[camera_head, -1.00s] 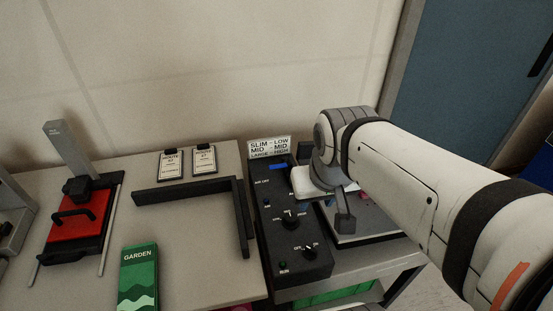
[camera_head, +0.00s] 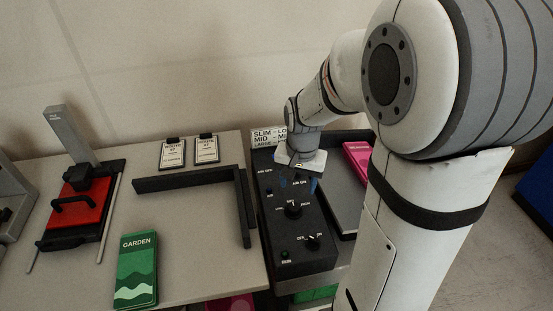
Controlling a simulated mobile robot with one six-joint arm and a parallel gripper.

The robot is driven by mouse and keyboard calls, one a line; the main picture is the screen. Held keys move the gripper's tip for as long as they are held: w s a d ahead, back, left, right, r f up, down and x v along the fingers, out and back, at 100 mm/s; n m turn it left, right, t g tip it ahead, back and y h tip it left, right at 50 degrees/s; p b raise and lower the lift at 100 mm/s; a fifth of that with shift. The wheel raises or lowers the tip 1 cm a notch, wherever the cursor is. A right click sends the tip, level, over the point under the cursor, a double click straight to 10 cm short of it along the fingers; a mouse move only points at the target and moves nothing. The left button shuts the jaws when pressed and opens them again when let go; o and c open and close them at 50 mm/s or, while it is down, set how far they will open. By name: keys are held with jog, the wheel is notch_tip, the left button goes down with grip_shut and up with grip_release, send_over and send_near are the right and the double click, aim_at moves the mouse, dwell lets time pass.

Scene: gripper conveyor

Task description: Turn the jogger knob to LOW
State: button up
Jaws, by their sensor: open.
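The black control panel (camera_head: 325,259) stands at the right end of the table. A black knob (camera_head: 293,210) with a white mark and small labels around it sits mid-panel; its exact setting is too small to read. A second knob (camera_head: 313,242) with an off/on style label sits lower right. My gripper (camera_head: 299,184) is open above the panel, just behind the upper knob and apart from it as far as I can tell. The sign (camera_head: 268,134) pairing SLIM with LOW and MID with MID is partly hidden by my arm.
A black L-shaped rail (camera_head: 190,179) lies left of the panel. A green GARDEN packet (camera_head: 137,268), a red press-like fixture (camera_head: 79,205) and two label cards (camera_head: 173,153) are further left. A pink packet (camera_head: 357,160) lies right of the panel, close to my arm.

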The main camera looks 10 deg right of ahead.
aim_at(294, 205)
jog(key=shift+m, duration=0.5)
jog(key=f, duration=0.1)
jog(key=w+f, duration=0.1)
jog(key=f, duration=0.1)
jog(key=shift+w+f, duration=0.35)
notch_tip(294, 205, down, 8)
jog(key=shift+r, duration=0.2)
jog(key=shift+c, duration=0.2)
jog(key=c, duration=0.9)
jog(key=shift+a, duration=0.3)
jog(key=shift+s+d+r, duration=0.1)
jog(key=shift+d, duration=0.05)
jog(key=shift+c, duration=0.3)
jog(key=shift+w+d, duration=0.15)
jog(key=shift+w, duration=0.1)
